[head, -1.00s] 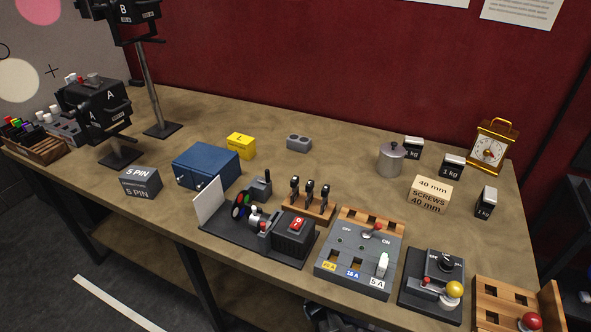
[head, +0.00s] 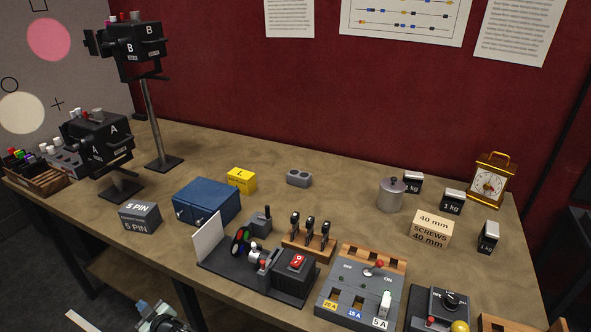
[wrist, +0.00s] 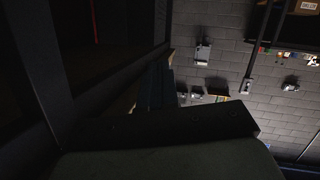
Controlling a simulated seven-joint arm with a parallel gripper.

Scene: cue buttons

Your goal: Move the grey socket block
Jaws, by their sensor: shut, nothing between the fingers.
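The grey socket block (head: 299,178) is a small block with two round dark holes in its top. It lies flat on the back middle of the bench, right of the yellow L block (head: 241,180). Part of my arm shows at the bottom left edge of the head view, low in front of the bench and far from the block. In the dark wrist view my gripper (wrist: 158,88) shows as shut fingers with nothing held. The socket block is not in the wrist view.
A blue box (head: 207,202) and a grey 5 PIN box (head: 140,217) stand on the left. A metal canister (head: 391,195), several weights and a SCREWS box (head: 431,229) stand on the right. Switch panels line the front edge. Bench around the socket block is clear.

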